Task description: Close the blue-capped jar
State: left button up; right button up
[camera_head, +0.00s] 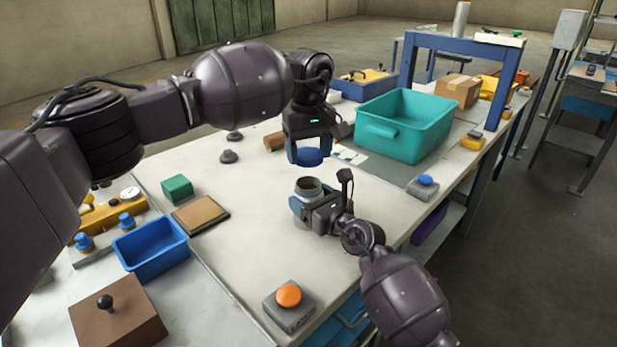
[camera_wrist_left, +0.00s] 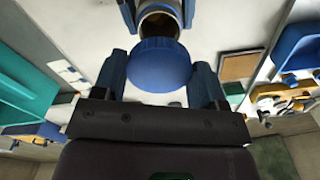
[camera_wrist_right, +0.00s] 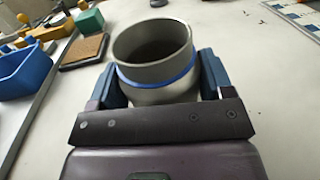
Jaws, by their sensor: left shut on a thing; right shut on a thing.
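The jar (camera_wrist_right: 152,62) is a grey open-topped cylinder with a blue band. It stands upright on the table, and its open mouth shows in the head view (camera_head: 308,187). My right gripper (camera_head: 308,207) is shut around its body. The blue cap (camera_head: 311,157) is held by my left gripper (camera_head: 309,155), which points down above the jar. In the left wrist view the cap (camera_wrist_left: 158,66) sits between both fingers, with the jar mouth (camera_wrist_left: 158,22) beyond it. Cap and jar are apart, with a gap between them.
A teal bin (camera_head: 405,125) stands behind to the right. A blue tray (camera_head: 150,248), a green block (camera_head: 177,188) and a cork-topped pad (camera_head: 200,214) lie to the left. An orange button box (camera_head: 289,306) is at the front and a blue button box (camera_head: 426,186) at the right.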

aim_at(307, 177)
pick_arm(q)
jog(key=shift+f, duration=1.85)
jog(key=shift+f, duration=0.15)
jog(key=shift+f, duration=0.75)
jog(key=shift+f, duration=0.55)
pick_arm(e)
jog(key=c, duration=0.4)
pick_arm(q)
jog(key=m, duration=0.6)
jog(key=shift+a, duration=0.1)
pick_arm(e)
jog(key=shift+c, duration=0.2)
pick_arm(q)
jog(key=m, duration=0.7)
jog(key=shift+a, duration=0.1)
jog(key=o, duration=1)
jog(key=shift+c, duration=0.2)
